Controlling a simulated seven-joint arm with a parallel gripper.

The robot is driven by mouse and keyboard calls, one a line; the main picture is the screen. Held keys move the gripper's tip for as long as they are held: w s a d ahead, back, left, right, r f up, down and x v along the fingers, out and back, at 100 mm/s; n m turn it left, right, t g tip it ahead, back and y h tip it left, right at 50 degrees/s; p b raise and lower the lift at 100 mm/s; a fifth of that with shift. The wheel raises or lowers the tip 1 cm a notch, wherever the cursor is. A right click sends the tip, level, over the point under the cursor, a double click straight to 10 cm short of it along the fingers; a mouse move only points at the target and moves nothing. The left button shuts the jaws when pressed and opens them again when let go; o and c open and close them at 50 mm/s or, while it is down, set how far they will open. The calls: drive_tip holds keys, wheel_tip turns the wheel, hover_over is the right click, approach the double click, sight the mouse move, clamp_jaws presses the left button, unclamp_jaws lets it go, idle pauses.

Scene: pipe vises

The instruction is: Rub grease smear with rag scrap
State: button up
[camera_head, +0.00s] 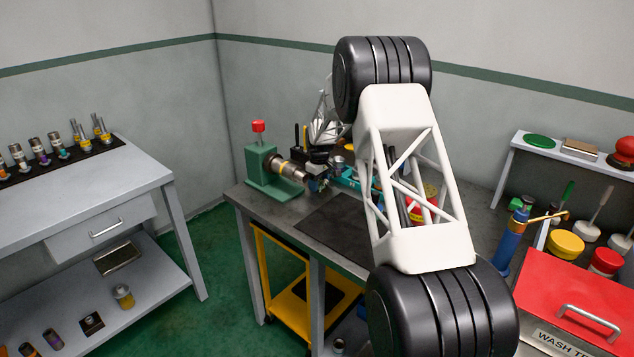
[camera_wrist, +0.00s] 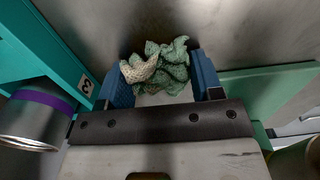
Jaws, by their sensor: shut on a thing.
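The rag scrap (camera_wrist: 172,68) is a crumpled green cloth with a pale speckled part, seen at the top middle of the wrist view. My gripper (camera_wrist: 158,80) is shut on it, with a blue finger pad on each side. In the head view my gripper (camera_head: 318,181) is low over the back of the workbench, beside the green vise, and the rag cannot be made out there. A plain grey metal surface lies beyond the rag in the wrist view. I cannot make out the grease smear in either view.
A teal holder (camera_wrist: 45,45) and a purple-banded metal cylinder (camera_wrist: 38,118) are close on the left of the wrist view. A green part (camera_wrist: 265,85) is on the right. The green vise (camera_head: 268,172) holds a pipe. A dark mat (camera_head: 335,222) lies clear on the workbench.

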sight(331, 193)
drive_tip(key=shift+s+d+r, duration=0.15)
drive_tip(key=shift+s+d, duration=0.2)
drive_tip(key=shift+s+d+f, duration=0.2)
drive_tip(key=shift+s+d, duration=0.1)
drive_tip(key=shift+s+d+r, duration=0.25)
drive_tip(key=shift+s+d, duration=0.8)
drive_tip(key=shift+s+d+f, duration=0.15)
drive_tip(key=shift+s+d, duration=0.1)
drive_tip(key=shift+s, duration=0.05)
drive_tip(key=shift+s+d, duration=0.1)
wheel_tip(331, 193, up, 8)
